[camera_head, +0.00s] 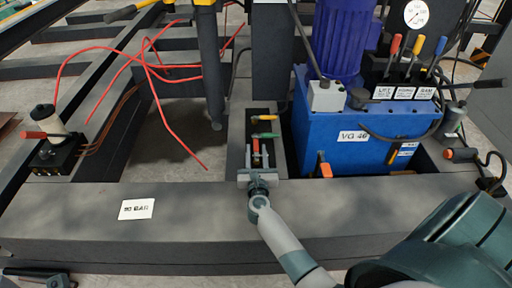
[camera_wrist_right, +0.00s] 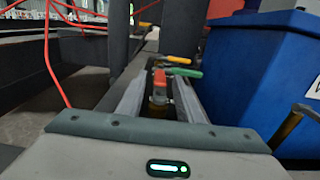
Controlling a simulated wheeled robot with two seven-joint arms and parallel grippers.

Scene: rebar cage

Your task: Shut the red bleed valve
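The red bleed valve handle (camera_head: 255,145) stands in the dark slot of the frame beam, left of the blue tank. It also shows in the wrist view (camera_wrist_right: 159,78), upright with a pale metal stem below it. My right gripper (camera_head: 257,165) is at the near end of the slot. In the wrist view its two fingers (camera_wrist_right: 160,98) are spread, one on each side of the red handle, with gaps visible. Whether the handle is fully between the fingertips in depth is hard to tell.
A green handle (camera_head: 265,135) and a yellow handle (camera_head: 269,118) sit just behind the red one. The blue tank (camera_head: 340,155) stands close on the right. Red hoses (camera_head: 160,80) curl at left. The front beam (camera_head: 190,215) carries a white label.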

